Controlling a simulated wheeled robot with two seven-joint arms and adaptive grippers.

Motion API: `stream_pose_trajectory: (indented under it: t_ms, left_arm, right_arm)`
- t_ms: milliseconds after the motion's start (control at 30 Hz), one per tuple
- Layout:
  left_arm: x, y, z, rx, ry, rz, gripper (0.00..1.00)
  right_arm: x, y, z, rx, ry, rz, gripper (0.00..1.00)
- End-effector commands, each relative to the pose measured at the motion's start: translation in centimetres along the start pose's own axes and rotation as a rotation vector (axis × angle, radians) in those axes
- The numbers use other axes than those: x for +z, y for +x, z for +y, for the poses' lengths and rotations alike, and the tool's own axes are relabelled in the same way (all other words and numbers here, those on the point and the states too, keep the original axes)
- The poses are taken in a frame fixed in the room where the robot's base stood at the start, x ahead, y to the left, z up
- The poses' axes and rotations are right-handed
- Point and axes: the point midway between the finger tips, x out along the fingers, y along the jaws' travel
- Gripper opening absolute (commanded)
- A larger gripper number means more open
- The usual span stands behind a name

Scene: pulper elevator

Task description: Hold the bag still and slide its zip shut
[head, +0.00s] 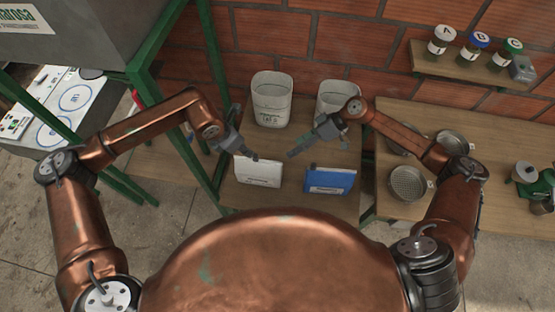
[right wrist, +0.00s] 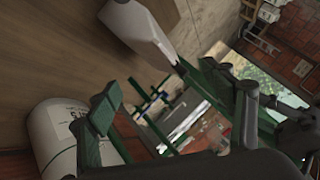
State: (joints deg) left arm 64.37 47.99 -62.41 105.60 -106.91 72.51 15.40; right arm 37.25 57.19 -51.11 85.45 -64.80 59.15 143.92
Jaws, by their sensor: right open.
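A white bag (head: 258,173) stands on the wooden table in front of me, and a blue bag (head: 330,181) stands to its right. No zip can be made out on either at this size. My left gripper (head: 246,154) is at the top edge of the white bag; whether its fingers are closed on it is unclear. My right gripper (head: 291,149) is open and empty, above the gap between the two bags and apart from both. In the right wrist view its two fingers (right wrist: 175,110) are spread wide, and the white bag (right wrist: 138,32) shows beyond them.
Two open white sacks (head: 271,101) stand at the back of the table (head: 238,197); my right arm partly covers the right one. Round metal sieves (head: 408,184) lie on the right-hand table. Jars (head: 475,47) stand on a wall shelf. A green metal frame (head: 207,175) rises at the left.

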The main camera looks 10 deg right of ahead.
Motion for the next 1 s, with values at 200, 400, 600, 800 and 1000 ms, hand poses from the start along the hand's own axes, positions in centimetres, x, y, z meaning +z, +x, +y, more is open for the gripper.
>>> stream_pose_trajectory:
  t_ms: [200, 400, 600, 800, 1000]
  left_arm:
    - [0.0, 0.0, 0.0, 0.0, 0.0, 0.0, 0.29]
    - [0.0, 0.0, 0.0, 0.0, 0.0, 0.0, 0.29]
    - [0.0, 0.0, 0.0, 0.0, 0.0, 0.0, 0.29]
    - [0.0, 0.0, 0.0, 0.0, -0.001, 0.0, 0.29]
    - [0.0, 0.0, 0.0, 0.0, 0.0, 0.0, 0.29]
  right_arm:
    - [0.9, 6.1, -2.0, 0.16, -0.244, -0.218, 0.75]
    - [0.8, 8.5, -1.9, 0.289, -0.408, -0.307, 0.75]
    - [0.6, 9.5, -1.6, 0.342, -0.473, -0.329, 0.75]
    - [1.2, 11.6, -0.7, 0.344, -0.475, -0.331, 0.75]
    - [1.9, 14.2, 0.5, 0.345, -0.473, -0.33, 0.75]
